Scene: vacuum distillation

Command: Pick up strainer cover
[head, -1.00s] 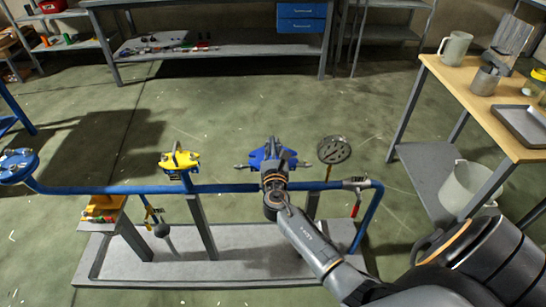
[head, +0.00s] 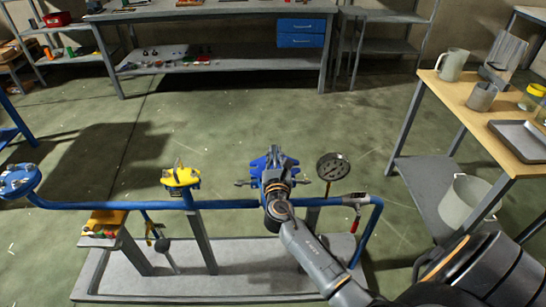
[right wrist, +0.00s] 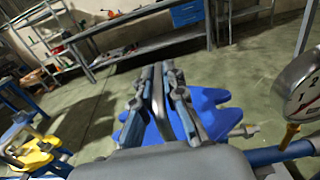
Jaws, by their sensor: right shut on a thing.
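The strainer cover appears to be the blue lobed piece (head: 261,164) above the blue pipe, left of the gauge. It also shows in the right wrist view (right wrist: 205,99). My right gripper (head: 274,165) is over it, with the arm coming in from the lower right. In the right wrist view the fingers (right wrist: 160,92) are shut on a thin grey upright part, with blue lobes on both sides. The fingers hide the middle of the cover. I cannot tell whether the cover is clear of its seat. My left gripper is not in view.
A dial gauge (head: 332,167) stands close on the right. A yellow fitting (head: 181,177) sits to the left on the blue pipe (head: 120,206). The grey base tray (head: 240,285) lies below. A wooden-topped table (head: 455,88) is at the right, above a bucket (head: 466,203).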

